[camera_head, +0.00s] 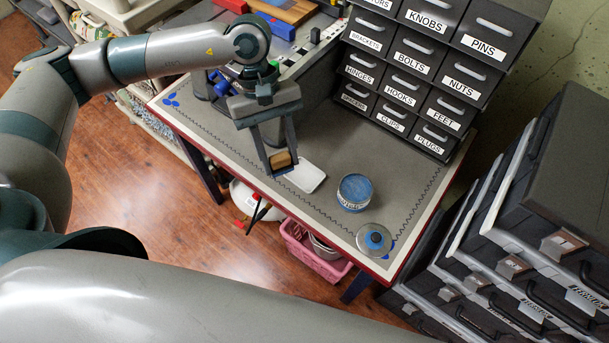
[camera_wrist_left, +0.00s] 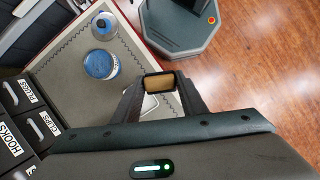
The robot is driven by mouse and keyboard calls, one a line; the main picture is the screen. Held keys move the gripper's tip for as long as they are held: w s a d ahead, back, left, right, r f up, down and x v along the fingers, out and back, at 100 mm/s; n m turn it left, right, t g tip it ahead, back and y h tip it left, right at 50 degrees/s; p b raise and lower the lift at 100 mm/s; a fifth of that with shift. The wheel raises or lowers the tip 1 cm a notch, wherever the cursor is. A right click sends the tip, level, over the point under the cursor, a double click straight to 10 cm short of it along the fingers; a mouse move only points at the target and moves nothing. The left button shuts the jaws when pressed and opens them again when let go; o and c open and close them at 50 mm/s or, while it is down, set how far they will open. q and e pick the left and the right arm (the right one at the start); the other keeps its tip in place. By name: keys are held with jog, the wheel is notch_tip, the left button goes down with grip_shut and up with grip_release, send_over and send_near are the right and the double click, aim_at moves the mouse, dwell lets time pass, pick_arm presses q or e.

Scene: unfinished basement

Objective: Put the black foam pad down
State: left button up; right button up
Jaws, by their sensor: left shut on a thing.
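My left gripper (camera_head: 281,165) points down over the front part of the grey-topped workbench (camera_head: 330,220). It is shut on a small black-edged block with a tan face, which I take for the black foam pad (camera_head: 280,159). In the left wrist view the pad (camera_wrist_left: 160,83) sits between the two fingertips (camera_wrist_left: 160,92), its tan face towards the camera. The pad seems to be above the bench top, near the front edge; the gap under it is hard to judge. My right gripper is not in view.
A flat white item (camera_head: 308,177) lies beside the gripper. A blue-labelled round tin (camera_head: 354,192) and a blue-centred disc (camera_head: 374,240) are to the right. Labelled drawers (camera_head: 402,75) stand at the back. Bare bench top lies between the drawers and the tin.

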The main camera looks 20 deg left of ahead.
aim_at(281, 163)
pick_arm(q)
jog(key=f+n, duration=0.1)
jog(key=s+d+n+t, duration=0.1)
jog(key=n, duration=0.1)
jog(key=d+f+n+h, duration=0.1)
jog(key=n, duration=0.1)
jog(key=shift+s+f+t+b, duration=0.3)
jog(key=shift+s+f+b, duration=0.05)
jog(key=shift+s, duration=0.05)
jog(key=d+n+t, duration=0.1)
jog(key=n, duration=0.2)
jog(key=s+d+n+t, duration=0.1)
jog(key=n, duration=0.2)
jog(key=s+d+f+n+t+b, duration=0.1)
jog(key=n, duration=0.2)
jog(key=shift+s+n+t, duration=0.25)
jog(key=shift+n+t, duration=0.15)
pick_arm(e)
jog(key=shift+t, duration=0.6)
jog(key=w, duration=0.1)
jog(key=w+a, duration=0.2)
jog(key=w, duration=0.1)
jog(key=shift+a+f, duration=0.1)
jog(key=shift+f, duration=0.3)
pick_arm(q)
jog(key=shift+f, duration=0.1)
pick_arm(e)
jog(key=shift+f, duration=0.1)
